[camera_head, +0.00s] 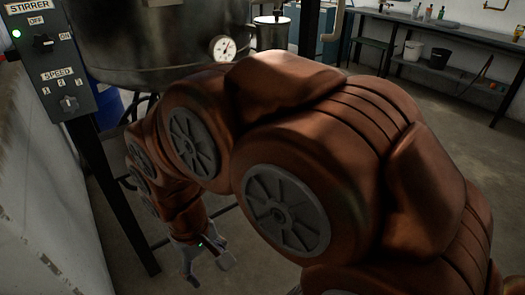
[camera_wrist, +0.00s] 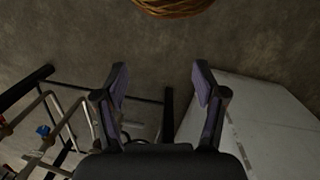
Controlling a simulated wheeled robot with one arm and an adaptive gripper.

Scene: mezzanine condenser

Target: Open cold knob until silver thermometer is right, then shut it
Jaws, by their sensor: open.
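A round dial thermometer (camera_head: 222,48) with a white face and silver rim is on the side of the dark metal vat (camera_head: 140,45). Its reading is too small to tell. In the wrist view a small blue knob (camera_wrist: 43,131) sits on pipework at the lower left; I cannot tell for sure that it is the cold knob. My gripper (camera_wrist: 160,78) is open and empty, its two fingers apart over bare floor, to the right of the blue knob and away from it. In the head view my gripper (camera_head: 207,264) hangs low below the vat.
A stirrer and speed switch panel (camera_head: 50,50) stands at the left on a dark post. A pale wall or panel (camera_wrist: 262,120) is close on the right in the wrist view. A brown coiled or woven thing (camera_wrist: 172,6) lies at its top edge. A workbench (camera_head: 450,35) is far back.

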